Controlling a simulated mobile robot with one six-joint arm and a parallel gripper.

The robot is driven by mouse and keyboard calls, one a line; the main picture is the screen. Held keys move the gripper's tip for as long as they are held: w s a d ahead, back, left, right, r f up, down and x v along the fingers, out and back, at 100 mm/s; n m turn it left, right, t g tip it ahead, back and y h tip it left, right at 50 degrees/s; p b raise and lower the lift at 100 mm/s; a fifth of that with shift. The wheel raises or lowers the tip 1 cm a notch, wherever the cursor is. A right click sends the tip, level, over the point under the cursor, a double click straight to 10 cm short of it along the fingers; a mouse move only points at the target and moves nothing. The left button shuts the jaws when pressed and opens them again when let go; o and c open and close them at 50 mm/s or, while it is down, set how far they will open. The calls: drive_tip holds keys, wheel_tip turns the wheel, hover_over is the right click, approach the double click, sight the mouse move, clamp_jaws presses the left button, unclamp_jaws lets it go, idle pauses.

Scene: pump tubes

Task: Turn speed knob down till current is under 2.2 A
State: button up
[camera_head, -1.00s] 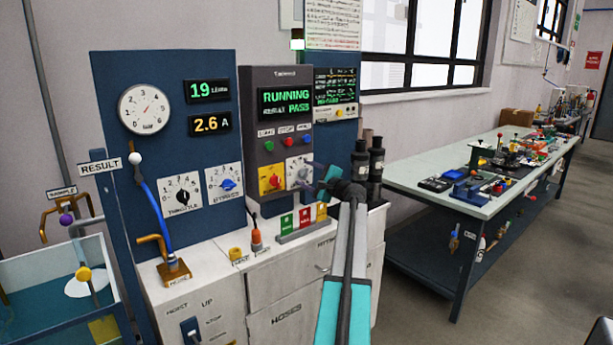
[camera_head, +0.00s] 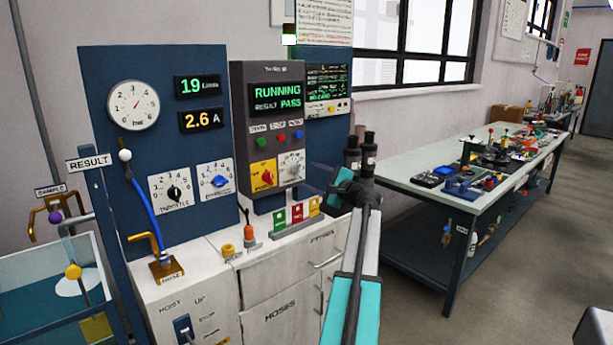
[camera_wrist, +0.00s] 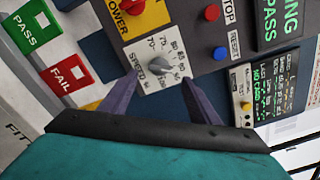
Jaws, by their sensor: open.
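The grey speed knob (camera_wrist: 160,68) sits on a white dial plate with numbers around it in the wrist view; it also shows in the head view (camera_head: 291,168), on the grey control box. My gripper (camera_wrist: 160,85) is open, with its two purple fingers apart on either side below the knob in the picture. I cannot tell whether they touch the panel. The current display (camera_head: 205,120) reads 2.6 A. The control box screen (camera_head: 276,97) reads RUNNING and RESULT PASS.
A red power switch (camera_wrist: 130,6) sits next to the speed dial. Red stop (camera_wrist: 212,12) and blue reset (camera_wrist: 220,53) buttons are nearby. Green PASS (camera_wrist: 29,27) and red FAIL (camera_wrist: 74,75) holders stand close on the bench top. A workbench (camera_head: 400,180) stands to the right.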

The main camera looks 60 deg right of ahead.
drive_tip(key=shift+v, duration=2.55)
